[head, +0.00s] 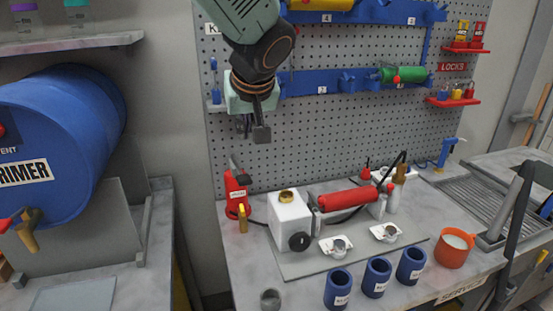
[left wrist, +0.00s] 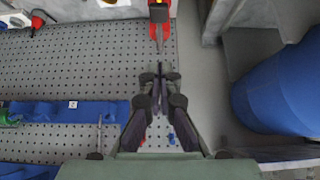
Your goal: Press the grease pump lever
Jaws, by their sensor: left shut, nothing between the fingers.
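The grease pump (head: 236,190) is a small red unit standing at the back left corner of the bench, with a yellow part at its front. It also shows at the top of the left wrist view (left wrist: 158,13), where a thin grey lever (left wrist: 160,45) reaches from it toward my fingers. My left gripper (head: 257,133) hangs in front of the pegboard, above the pump and a little to its right. Its fingers are closed together and empty; they also show in the left wrist view (left wrist: 158,75). I cannot tell whether the fingertips touch the lever; they look apart from the pump in the head view.
A white machine with a red roller (head: 347,198) stands right of the pump. Several blue cups (head: 338,289) and an orange bucket (head: 453,248) line the bench front. A blue drum (head: 70,140) is at left. The pegboard (head: 330,130) with blue racks rises behind.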

